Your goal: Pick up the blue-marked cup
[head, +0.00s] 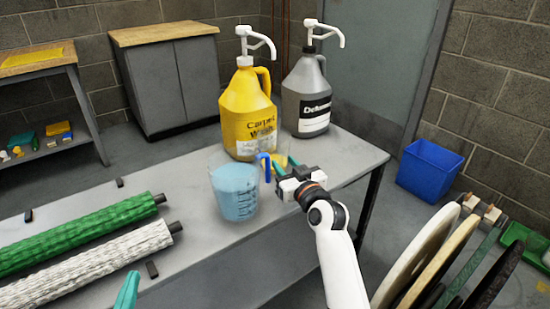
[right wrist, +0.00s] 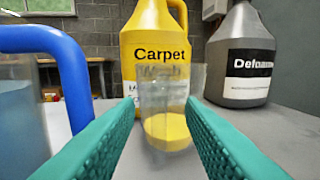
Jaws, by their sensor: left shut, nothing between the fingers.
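A clear cup with blue liquid and dark markings (head: 235,192) stands upright on the grey table. Its blue handle (head: 264,166) faces right; the handle also shows large at the left of the right wrist view (right wrist: 62,55). Behind the handle stands a smaller clear cup with yellow contents (right wrist: 168,115), partly hidden in the head view. My right gripper (head: 279,166) is open and empty, just right of the blue handle. Its fingers point at the yellow cup; I cannot tell whether they reach around it. My left gripper (head: 127,290) is shut and empty at the bottom edge, mostly out of frame.
A yellow carpet-wash jug (head: 240,112) and a grey defoamer jug (head: 306,98) stand behind the cups. Green (head: 75,235) and white (head: 88,262) rolls lie on the table's left. Round pads (head: 420,258) stand at right. A blue bin (head: 430,170) is on the floor.

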